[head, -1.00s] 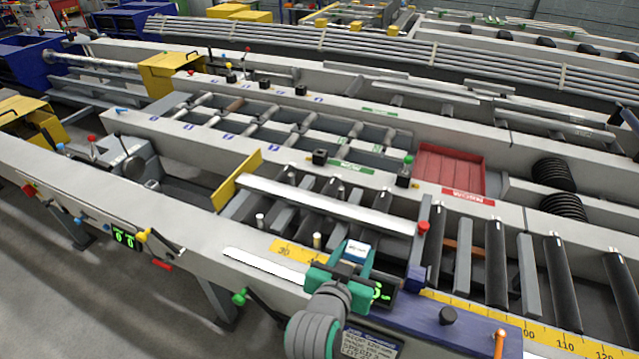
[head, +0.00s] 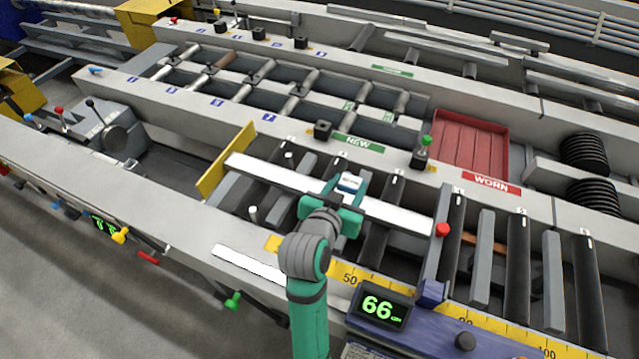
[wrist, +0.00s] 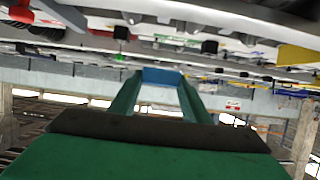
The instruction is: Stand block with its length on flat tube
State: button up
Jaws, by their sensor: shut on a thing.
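A small block (head: 350,182) with a white top and blue sides is held between the green fingers of my gripper (head: 345,188). In the wrist view the block (wrist: 162,76) shows blue between the two fingertips. A long pale flat tube (head: 395,217) lies across the dark rollers, its right end near a red knob. My gripper and the block are over the middle of this tube in the head view. My gripper hides part of the tube, and I cannot tell whether the block touches it.
A red tray (head: 468,142) marked WORN stands at the right behind the rollers. A yellow plate (head: 227,160) rises near the tube's left end. A display (head: 380,307) reading 66 sits at the front. A white strip (head: 248,264) lies on the front rail.

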jog(key=w+a+f, duration=0.3)
jog(key=w+a, duration=0.1)
send_over(319, 189)
jog(key=s, duration=0.3)
jog(key=f, duration=0.4)
jog(key=shift+w+d+f, duration=0.15)
jog(key=shift+w, duration=0.05)
jog(key=shift+w+a+f, duration=0.25)
jog(key=shift+w+f, duration=0.1)
jog(key=shift+f, duration=1.8)
jog(key=shift+f, duration=0.1)
jog(key=o, duration=1)
jog(key=shift+o, duration=0.2)
